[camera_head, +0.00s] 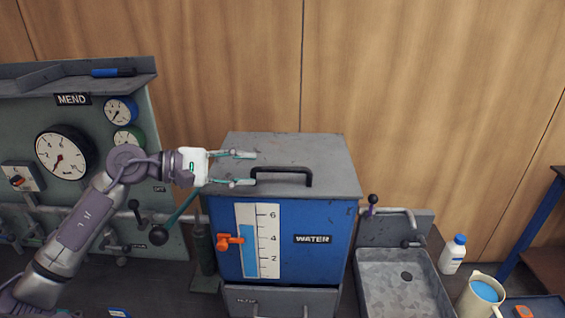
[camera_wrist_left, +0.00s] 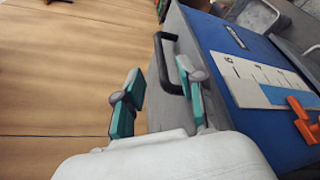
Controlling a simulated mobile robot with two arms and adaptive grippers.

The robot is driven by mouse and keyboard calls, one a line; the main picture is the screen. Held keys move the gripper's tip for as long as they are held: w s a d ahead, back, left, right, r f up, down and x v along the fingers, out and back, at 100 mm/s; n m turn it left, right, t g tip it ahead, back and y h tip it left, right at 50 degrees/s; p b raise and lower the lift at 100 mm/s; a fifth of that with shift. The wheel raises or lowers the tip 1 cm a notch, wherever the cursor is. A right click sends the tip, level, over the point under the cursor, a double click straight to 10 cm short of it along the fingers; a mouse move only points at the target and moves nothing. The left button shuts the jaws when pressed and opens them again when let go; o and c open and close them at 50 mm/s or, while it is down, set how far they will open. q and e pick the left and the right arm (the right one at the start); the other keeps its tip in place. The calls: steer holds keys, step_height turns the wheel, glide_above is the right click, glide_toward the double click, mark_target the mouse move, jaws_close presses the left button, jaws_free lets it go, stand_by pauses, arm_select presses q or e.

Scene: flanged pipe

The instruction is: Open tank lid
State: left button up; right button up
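The water tank is a blue box (camera_head: 325,215) with a grey lid (camera_head: 330,155) lying flat and shut on top. A black bar handle (camera_head: 282,170) stands on the lid near its front edge; it also shows in the left wrist view (camera_wrist_left: 161,60). My left gripper (camera_head: 248,169) is open and empty, just left of the handle and over the lid's left part. Its fingers point toward the handle. In the left wrist view my left gripper (camera_wrist_left: 164,85) has its fingers apart, with the handle showing ahead between them. My right gripper is out of view.
A gauge panel (camera_head: 90,180) stands left of the tank, with a black-knobbed lever (camera_head: 158,236). An orange valve (camera_head: 229,241) sticks out from the tank's front. A sink (camera_head: 395,278), white bottle (camera_head: 453,253) and jug (camera_head: 482,294) are on the right. Space above the lid is clear.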

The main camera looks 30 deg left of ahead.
mark_target(275, 168)
arm_select(q)
steer(key=p+x, duration=0.3)
steer(key=x, duration=0.4)
steer(key=shift+w, duration=0.35)
steer(key=shift+w+d+f, duration=0.2)
steer(key=shift+w+d, duration=0.1)
steer(key=shift+f, duration=0.1)
steer(key=c, duration=0.6)
jaws_close()
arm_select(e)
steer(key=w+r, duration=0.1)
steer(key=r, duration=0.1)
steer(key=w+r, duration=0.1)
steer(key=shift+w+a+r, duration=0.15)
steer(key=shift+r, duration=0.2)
